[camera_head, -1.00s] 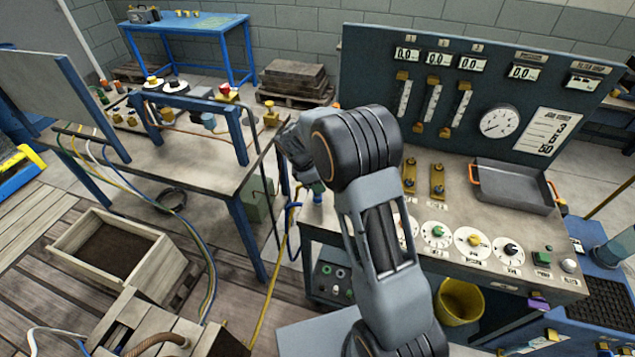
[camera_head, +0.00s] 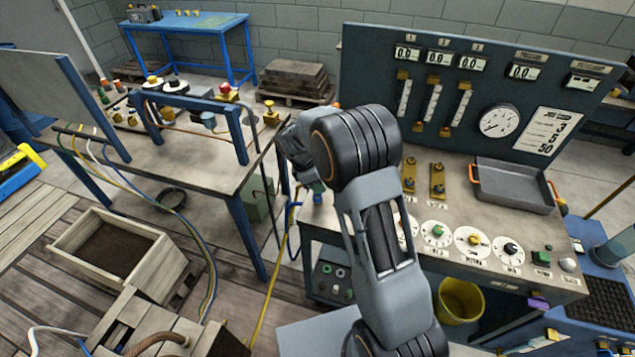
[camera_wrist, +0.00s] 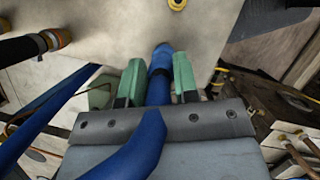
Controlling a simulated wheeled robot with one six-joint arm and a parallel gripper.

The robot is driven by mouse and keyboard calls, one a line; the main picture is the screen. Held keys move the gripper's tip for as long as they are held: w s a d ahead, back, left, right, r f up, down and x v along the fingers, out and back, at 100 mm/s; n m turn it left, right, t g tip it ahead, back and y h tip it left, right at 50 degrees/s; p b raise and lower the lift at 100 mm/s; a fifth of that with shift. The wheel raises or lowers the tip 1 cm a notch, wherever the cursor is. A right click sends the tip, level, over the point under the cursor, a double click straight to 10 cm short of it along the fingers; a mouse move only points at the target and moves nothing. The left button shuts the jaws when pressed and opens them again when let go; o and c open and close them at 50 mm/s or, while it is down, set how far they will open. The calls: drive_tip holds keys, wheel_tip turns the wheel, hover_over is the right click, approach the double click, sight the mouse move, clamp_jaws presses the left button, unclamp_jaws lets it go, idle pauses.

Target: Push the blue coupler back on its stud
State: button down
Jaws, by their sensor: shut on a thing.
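My gripper (camera_wrist: 157,70) shows in the wrist view with its two green finger pads on either side of the blue coupler (camera_wrist: 162,58). It is shut on the coupler, and a blue hose (camera_wrist: 139,146) runs back from it over the gripper body. A brass ring-shaped fitting (camera_wrist: 177,4) sits on the pale bench surface beyond the coupler, apart from it in the picture. I cannot tell for sure that this is the stud. In the head view my arm hides most of the gripper; a bit of the blue coupler (camera_head: 317,198) shows at the bench's left edge.
The bench with dials (camera_head: 473,240) and a grey tray (camera_head: 515,187) lies right of my arm. A second table (camera_head: 190,150) with a blue frame stands left. Yellow and blue hoses hang between them. A wooden box (camera_head: 82,262) and a yellow bucket (camera_head: 461,302) stand low down.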

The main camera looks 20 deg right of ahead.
drive_tip(key=c, duration=0.8)
unclamp_jaws()
drive_tip(key=b+v, duration=0.1)
drive_tip(key=v, duration=1.2)
drive_tip(key=shift+a+r, duration=0.1)
drive_tip(key=shift+r, duration=0.25)
